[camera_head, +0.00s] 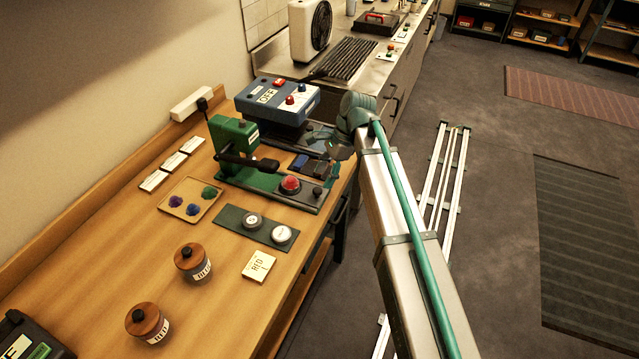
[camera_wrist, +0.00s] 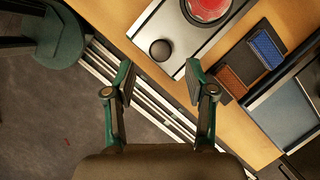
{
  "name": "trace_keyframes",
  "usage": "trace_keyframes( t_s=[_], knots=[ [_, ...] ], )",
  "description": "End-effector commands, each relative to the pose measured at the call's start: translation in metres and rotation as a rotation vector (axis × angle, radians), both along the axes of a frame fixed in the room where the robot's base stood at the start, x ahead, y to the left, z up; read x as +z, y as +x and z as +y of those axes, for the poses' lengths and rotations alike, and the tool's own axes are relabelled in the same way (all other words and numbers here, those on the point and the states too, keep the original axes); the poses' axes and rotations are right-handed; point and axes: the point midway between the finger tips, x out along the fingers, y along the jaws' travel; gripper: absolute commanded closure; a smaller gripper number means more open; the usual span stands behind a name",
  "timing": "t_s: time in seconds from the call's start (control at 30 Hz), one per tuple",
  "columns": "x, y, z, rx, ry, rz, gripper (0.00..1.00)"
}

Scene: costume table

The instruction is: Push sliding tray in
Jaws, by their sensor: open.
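A grey plate (camera_wrist: 181,38) with a black knob (camera_wrist: 160,50) and a round red piece (camera_wrist: 207,8) lies ahead of my gripper in the wrist view; it looks like the sliding tray. In the head view the red piece (camera_head: 290,184) sits at the front of the green press (camera_head: 234,137). How far the tray is out is unclear. My gripper (camera_wrist: 160,82) is open and empty, its fingers either side of the knob's line and apart from it in the picture. In the head view my gripper (camera_head: 340,150) is by the table's right edge.
A dark holder with a blue block (camera_wrist: 265,46) and a brown block (camera_wrist: 231,82) lies right of the plate. A blue machine (camera_head: 277,101) stands behind the press.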

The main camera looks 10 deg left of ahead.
Motion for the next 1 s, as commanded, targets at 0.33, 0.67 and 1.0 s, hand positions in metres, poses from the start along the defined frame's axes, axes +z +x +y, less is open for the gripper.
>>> trace_keyframes(
  t_s=[0.33, 0.67, 1.0],
  knots=[
    [-0.038, -0.009, 0.013, 0.001, -0.001, -0.001, 0.45],
    [-0.045, -0.01, 0.015, 0.001, 0.0, -0.002, 0.45],
    [-0.044, -0.01, 0.015, 0.001, 0.0, -0.002, 0.88]
  ],
)
